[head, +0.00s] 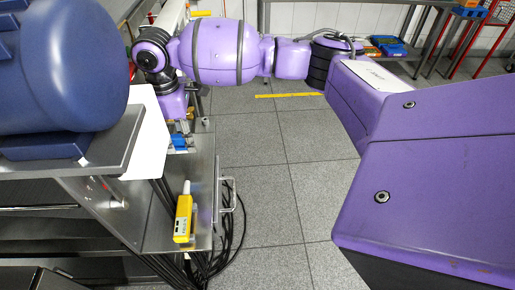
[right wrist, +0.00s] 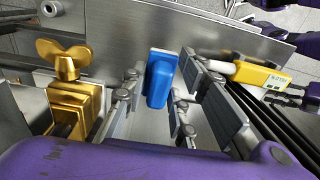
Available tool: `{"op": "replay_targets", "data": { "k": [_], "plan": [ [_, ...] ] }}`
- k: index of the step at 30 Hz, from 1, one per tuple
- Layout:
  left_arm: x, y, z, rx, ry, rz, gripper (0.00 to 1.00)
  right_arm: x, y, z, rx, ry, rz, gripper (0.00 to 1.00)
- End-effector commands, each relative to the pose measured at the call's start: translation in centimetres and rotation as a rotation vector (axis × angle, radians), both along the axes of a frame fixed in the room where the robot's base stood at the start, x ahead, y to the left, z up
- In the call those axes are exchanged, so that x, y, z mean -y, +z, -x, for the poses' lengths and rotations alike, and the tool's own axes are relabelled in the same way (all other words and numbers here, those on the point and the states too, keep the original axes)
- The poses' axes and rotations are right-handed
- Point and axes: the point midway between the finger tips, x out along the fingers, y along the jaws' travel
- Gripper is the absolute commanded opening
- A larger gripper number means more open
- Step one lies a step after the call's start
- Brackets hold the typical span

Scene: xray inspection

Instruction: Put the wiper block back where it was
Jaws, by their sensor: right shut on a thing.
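The wiper block (right wrist: 160,78) is a small bright blue block in the right wrist view. It sits between the finger pads of my right gripper (right wrist: 172,105), which is shut on it, close to a steel plate. In the head view the blue block (head: 180,142) shows just below the end of my right arm, over the steel shelf. My right gripper (head: 178,127) is partly hidden there by the wrist. I cannot tell whether the block touches the steel. My left gripper is in neither view.
A brass wing-nut clamp (right wrist: 75,100) is left of the gripper in the wrist view. A big blue tank (head: 60,65) fills the upper left. Black cables (head: 225,245) hang beside the shelf.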

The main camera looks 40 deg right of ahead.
Motion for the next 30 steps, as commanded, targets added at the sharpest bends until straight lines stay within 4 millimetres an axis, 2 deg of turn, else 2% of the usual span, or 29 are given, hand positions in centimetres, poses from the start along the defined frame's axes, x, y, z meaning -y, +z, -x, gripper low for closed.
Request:
{"op": "replay_targets", "data": {
  "k": [3, 8, 15, 17, 18, 23, 24, 28, 30],
  "plan": [
    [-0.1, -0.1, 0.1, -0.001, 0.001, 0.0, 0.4, 0.1, -1.5, 0.1, -0.001, 0.0, 0.001, 0.05],
    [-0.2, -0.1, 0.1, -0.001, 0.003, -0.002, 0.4, 0.2, -2.8, 0.1, 0.0, -0.001, 0.0, 0.05],
    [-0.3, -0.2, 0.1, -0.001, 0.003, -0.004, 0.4, 0.2, -6.6, 0.2, -0.001, 0.0, 0.0, 0.05],
    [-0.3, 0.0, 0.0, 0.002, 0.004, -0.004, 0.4, -0.1, -6.8, -0.1, 0.001, 0.0, 0.0, 0.05],
    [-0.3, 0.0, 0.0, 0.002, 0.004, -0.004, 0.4, -0.1, -6.9, -0.1, 0.002, 0.001, 0.0, 0.02],
    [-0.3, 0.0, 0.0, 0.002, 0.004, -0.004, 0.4, -0.2, -7.0, -0.2, 0.003, 0.001, -0.001, 0.02],
    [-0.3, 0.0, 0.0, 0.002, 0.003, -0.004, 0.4, -0.2, -7.0, -0.1, 0.001, 0.001, 0.0, 0.27],
    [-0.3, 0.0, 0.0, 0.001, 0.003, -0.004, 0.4, -0.2, -7.0, -0.2, 0.003, 0.001, -0.001, 0.44],
    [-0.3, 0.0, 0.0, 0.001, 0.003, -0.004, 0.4, -0.2, -6.9, -0.2, 0.003, 0.001, -0.001, 0.45]
  ]
}}
